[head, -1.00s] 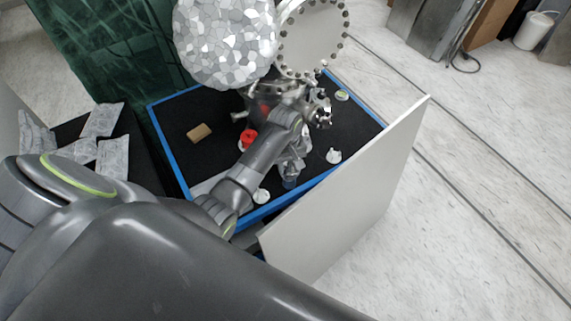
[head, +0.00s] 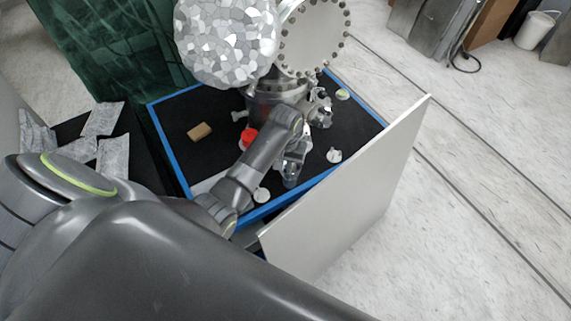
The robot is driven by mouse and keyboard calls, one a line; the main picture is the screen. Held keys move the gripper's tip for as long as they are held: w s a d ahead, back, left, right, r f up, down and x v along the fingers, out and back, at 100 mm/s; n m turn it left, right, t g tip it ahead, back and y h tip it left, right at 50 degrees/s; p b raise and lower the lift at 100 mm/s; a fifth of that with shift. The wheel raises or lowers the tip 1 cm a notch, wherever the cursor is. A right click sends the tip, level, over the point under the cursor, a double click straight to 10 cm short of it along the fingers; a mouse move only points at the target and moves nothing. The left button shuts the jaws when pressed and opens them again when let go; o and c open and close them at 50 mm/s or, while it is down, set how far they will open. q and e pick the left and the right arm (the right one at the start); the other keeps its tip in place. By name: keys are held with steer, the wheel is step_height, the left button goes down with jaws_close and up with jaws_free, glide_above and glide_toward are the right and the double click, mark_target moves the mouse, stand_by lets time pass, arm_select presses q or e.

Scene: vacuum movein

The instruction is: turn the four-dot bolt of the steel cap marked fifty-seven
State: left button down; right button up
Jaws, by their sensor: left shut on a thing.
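A steel vessel (head: 258,108) with metal ports stands on the black-topped table. A large round steel cap (head: 313,38), ringed with several bolts, sits upper right of centre. I cannot read a number or any dots on it. My left arm comes in from the left, and its wrist covers part of the vessel. My left gripper (head: 291,172) is just beyond the wrist, low beside the vessel. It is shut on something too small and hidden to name. A shiny metal part (head: 321,108) shows right of the wrist. My right gripper is not in view.
The table's blue rim (head: 170,150) surrounds a black top. On it are a tan block (head: 199,131), a red part (head: 249,137) and white pieces (head: 334,155). A tall white panel (head: 350,200) borders the front right. A faceted silver dome (head: 225,42) rises behind.

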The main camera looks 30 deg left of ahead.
arm_select(q)
steer(key=m, duration=0.5)
steer(key=shift+w+r+m, duration=0.1)
steer(key=shift+w+m, duration=0.05)
steer(key=shift+m, duration=0.25)
steer(key=m, duration=0.4)
steer(key=shift+m, duration=0.4)
steer(key=shift+w+m, duration=0.1)
steer(key=shift+m, duration=0.2)
steer(key=shift+r, duration=0.1)
steer(key=c, duration=1.7)
jaws_free()
